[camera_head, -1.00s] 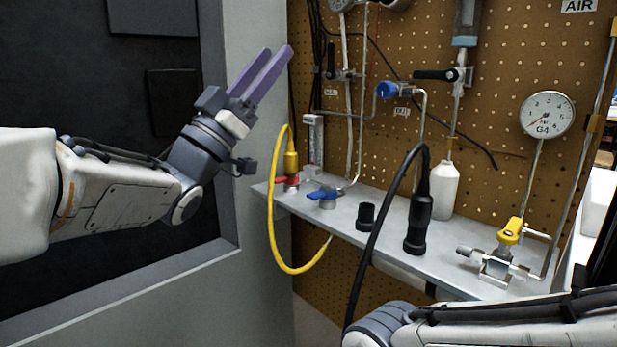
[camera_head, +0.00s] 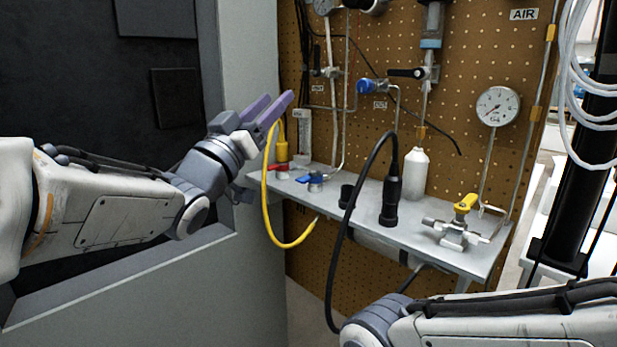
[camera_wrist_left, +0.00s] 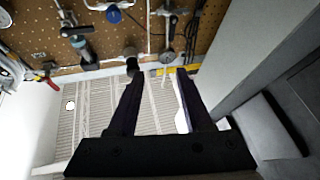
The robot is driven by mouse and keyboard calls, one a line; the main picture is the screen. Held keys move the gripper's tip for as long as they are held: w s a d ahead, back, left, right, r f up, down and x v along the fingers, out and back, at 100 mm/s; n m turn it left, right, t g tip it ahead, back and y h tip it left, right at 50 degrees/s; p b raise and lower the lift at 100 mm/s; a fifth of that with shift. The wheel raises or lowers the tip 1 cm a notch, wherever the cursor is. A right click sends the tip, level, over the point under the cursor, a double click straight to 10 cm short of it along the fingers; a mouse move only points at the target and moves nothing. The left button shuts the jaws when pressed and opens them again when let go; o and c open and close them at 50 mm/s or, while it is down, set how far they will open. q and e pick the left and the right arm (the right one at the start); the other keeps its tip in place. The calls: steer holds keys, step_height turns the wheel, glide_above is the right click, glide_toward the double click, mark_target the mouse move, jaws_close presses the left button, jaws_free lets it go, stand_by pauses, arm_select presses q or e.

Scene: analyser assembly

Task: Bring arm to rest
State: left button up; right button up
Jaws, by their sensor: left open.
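My left gripper (camera_head: 268,107) shows in the head view, at the end of the arm from the left. Its purple fingers point up and right, in front of the grey cabinet edge, and nothing is between them. In the left wrist view its two dark fingers (camera_wrist_left: 158,75) stand apart and empty. My right arm (camera_head: 490,318) lies across the lower right of the head view, and its gripper is not visible there.
A metal shelf (camera_head: 345,215) on a pegboard (camera_head: 460,90) carries a yellow-cabled connector (camera_head: 282,148), a black-cabled connector (camera_head: 390,195), a white bottle (camera_head: 414,173) and a yellow-handled valve (camera_head: 460,222). A gauge (camera_head: 497,106) hangs above. The grey cabinet wall (camera_head: 150,285) is beside my left arm.

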arm_select(q)
steer(key=s+d+f+g+y+p, duration=0.1)
steer(key=s+d+f+g+y, duration=0.2)
steer(key=f, duration=0.5)
steer(key=s+f+g+y, duration=0.2)
steer(key=s+f+g, duration=0.15)
steer(key=f, duration=0.55)
steer(key=s+d+f+g+y+p, duration=0.1)
steer(key=s+d+f+g+y, duration=0.2)
steer(key=f, duration=0.5)
steer(key=s+a+f+m+g+y, duration=0.1)
steer(key=s+f+g, duration=0.25)
steer(key=s, duration=0.35)
steer(key=s+a+f+m+g+p, duration=0.1)
steer(key=s+a+f+g, duration=0.2)
steer(key=s, duration=0.4)
steer(key=s+f+m+g+y, duration=0.1)
steer(key=s+f+g, duration=0.25)
steer(key=s, duration=0.35)
step_height(320, 180, up, 38)
steer(key=p, duration=3.8)
steer(key=shift+s+a+g, duration=0.2)
steer(key=shift+a+g, duration=0.05)
steer(key=shift+g, duration=0.1)
